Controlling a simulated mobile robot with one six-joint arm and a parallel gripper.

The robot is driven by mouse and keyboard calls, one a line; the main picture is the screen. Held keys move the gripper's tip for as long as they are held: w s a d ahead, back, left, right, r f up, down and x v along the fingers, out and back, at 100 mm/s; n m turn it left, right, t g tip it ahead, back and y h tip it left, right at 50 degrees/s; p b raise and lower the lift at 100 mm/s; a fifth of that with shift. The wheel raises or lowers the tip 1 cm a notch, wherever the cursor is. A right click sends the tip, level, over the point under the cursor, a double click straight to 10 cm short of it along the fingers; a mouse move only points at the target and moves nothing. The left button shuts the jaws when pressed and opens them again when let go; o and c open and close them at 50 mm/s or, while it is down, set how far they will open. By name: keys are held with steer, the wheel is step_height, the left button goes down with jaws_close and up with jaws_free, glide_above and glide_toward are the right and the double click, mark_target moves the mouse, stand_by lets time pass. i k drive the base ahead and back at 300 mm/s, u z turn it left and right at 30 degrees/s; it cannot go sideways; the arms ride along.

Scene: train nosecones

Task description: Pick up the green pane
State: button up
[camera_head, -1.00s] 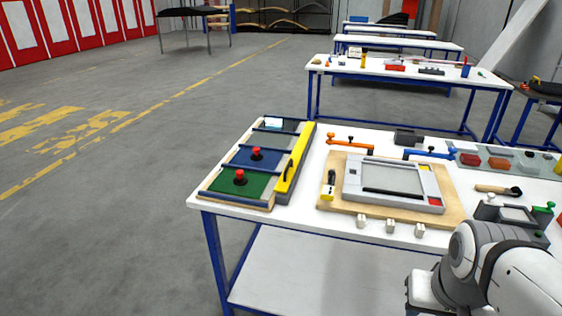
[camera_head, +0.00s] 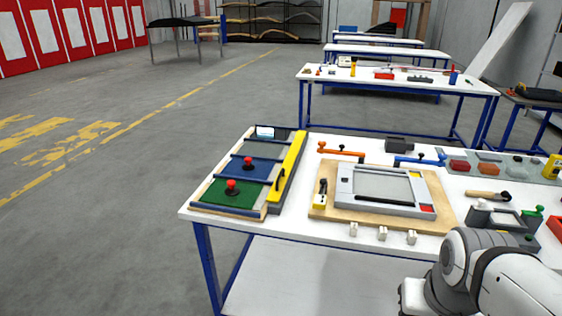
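The green pane (camera_head: 240,191) lies flat in the front slot of a wooden rack at the left end of the near table. A red knob on a dark base (camera_head: 231,187) stands on it. A blue pane (camera_head: 262,169) with a similar red knob lies just behind it, and a grey pane (camera_head: 264,148) lies behind that. Dark blue bars separate the slots. Part of my arm shows at the bottom right, well away from the rack; my gripper is not in view.
A yellow bar (camera_head: 289,170) runs along the rack's right side. A grey frame (camera_head: 352,203) lies on a wooden board right of it. Orange and blue clamps, small white blocks and trays stand around. The floor left of the table is clear.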

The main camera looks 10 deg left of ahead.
mark_target(240, 194)
steer(key=u, duration=0.35)
steer(key=k, duration=1.05)
steer(key=u, duration=1.25)
steer(key=i, duration=2.35)
steer(key=z, duration=0.6)
steer(key=i, duration=0.65)
steer(key=z, duration=0.35)
steer(key=k, duration=0.8)
steer(key=z, duration=0.2)
steer(key=i, duration=0.65)
